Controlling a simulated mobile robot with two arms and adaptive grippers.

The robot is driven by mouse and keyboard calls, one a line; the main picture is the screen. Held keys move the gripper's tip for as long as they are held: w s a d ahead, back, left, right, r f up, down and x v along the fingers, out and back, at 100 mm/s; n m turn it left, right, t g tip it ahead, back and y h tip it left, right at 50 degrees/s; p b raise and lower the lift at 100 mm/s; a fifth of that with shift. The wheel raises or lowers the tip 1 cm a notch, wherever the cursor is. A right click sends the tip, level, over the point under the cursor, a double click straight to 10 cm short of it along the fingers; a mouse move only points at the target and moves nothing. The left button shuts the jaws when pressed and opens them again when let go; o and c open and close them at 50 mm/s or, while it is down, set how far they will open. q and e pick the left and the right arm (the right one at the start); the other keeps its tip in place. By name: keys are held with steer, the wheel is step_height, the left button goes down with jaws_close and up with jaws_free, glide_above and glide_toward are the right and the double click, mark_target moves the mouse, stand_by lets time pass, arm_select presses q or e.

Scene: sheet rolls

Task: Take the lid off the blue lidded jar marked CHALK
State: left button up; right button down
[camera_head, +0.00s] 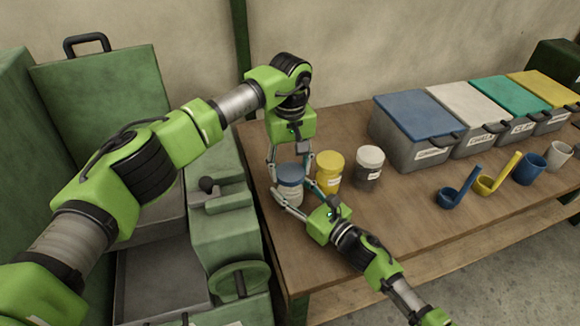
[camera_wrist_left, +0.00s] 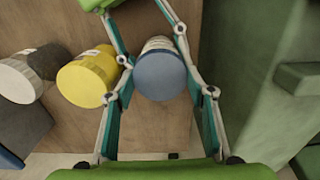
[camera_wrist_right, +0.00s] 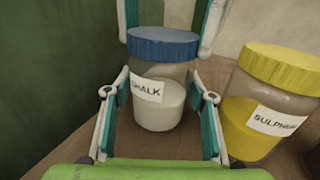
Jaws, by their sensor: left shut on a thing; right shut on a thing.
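The CHALK jar (camera_wrist_right: 160,105) has clear walls, white contents and a blue lid (camera_wrist_right: 163,43); its label faces the right wrist camera. It stands upright near the table's left edge, with the lid on its top. My left gripper (camera_head: 290,164) comes down from above, shut with its fingers on either side of the blue lid, which also shows in the left wrist view (camera_wrist_left: 160,76). My right gripper (camera_head: 292,200) comes from the front, low down, shut around the jar's body. The exact finger contacts are partly hidden.
A yellow-lidded SULPHUR jar (camera_head: 328,173) stands close on the right, then a white-lidded jar (camera_head: 369,167). Lidded bins (camera_head: 415,115), scoops (camera_head: 457,190) and cups (camera_head: 529,169) are farther right. A green machine (camera_head: 225,225) stands left of the table.

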arm_select(q)
steer(key=n, duration=0.5)
steer(key=shift+n, duration=0.4)
steer(key=n, duration=0.7)
steer(key=shift+n, duration=0.4)
steer(key=n, duration=1)
steer(key=shift+r, duration=0.1)
steer(key=n, duration=1.2)
